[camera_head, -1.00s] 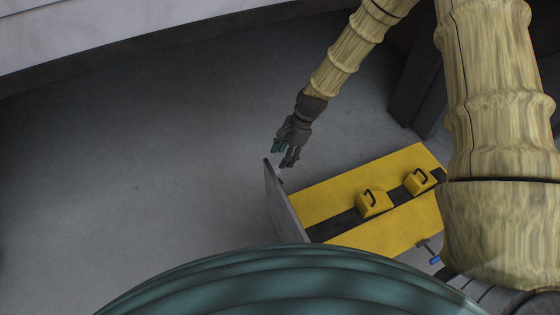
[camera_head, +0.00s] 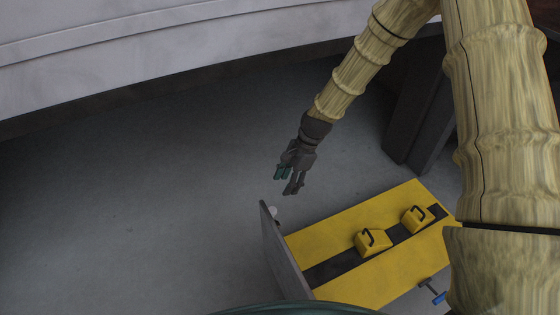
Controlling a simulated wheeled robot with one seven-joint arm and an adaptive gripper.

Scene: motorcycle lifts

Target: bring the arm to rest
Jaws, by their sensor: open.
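My gripper (camera_head: 287,182) hangs at the end of my pale, wood-textured arm, near the picture's middle. It is dark grey with a greenish finger, and its jaws are open with nothing between them. It points down and appears just above the near end of the yellow motorcycle lift (camera_head: 345,283), beside the upright grey plate (camera_head: 280,250). I cannot tell the exact gap between gripper and plate, but they look apart.
The lift has a black centre strip and two yellow blocks with black handles, a left one (camera_head: 371,243) and a right one (camera_head: 417,219). A dark post (camera_head: 415,115) stands behind. Grey floor (camera_head: 130,210) at left is clear.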

